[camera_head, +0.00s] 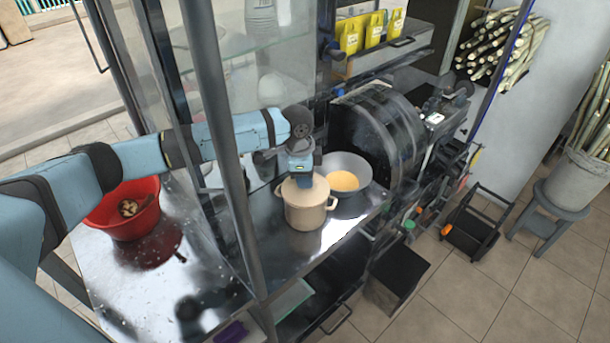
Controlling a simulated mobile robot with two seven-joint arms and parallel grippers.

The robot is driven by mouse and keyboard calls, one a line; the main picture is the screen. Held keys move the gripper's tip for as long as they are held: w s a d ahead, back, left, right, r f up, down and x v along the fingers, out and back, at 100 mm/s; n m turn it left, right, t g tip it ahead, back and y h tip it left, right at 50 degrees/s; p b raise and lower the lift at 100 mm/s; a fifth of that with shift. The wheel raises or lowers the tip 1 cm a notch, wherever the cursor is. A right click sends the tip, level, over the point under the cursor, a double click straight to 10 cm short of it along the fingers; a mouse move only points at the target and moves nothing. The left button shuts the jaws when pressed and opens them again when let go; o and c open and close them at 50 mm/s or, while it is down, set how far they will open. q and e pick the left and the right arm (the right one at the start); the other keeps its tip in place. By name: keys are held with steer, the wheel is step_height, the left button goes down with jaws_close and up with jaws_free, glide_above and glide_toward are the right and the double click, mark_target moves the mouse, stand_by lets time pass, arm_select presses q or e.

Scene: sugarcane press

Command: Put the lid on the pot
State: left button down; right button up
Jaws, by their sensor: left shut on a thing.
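A beige pot (306,214) with two side handles stands upright on the metal counter. A beige lid (318,190) is at the pot's mouth, level with or just above the rim; whether it is fully seated I cannot tell. My left gripper (299,179) points down over the middle of the pot and is shut on the lid, with its fingertips and the lid's grip partly hidden by the wrist. My right gripper is not in view.
A grey bowl (353,166) with yellow contents sits right behind the pot. The dark press machine (380,135) stands to the right. A metal post (220,130) rises left of the pot. A red bowl (127,215) is on the left counter.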

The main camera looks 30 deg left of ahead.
arm_select(q)
steer(key=shift+f, duration=0.35)
steer(key=c, duration=1.2)
jaws_free()
steer(key=shift+s+a+r+p, duration=0.15)
steer(key=shift+r+p, duration=0.45)
steer(key=shift+r, duration=0.9)
steer(key=r, duration=0.5)
steer(key=a+r, duration=0.1)
steer(key=r, duration=0.2)
steer(key=shift+s, duration=0.15)
steer(key=shift+f, duration=0.1)
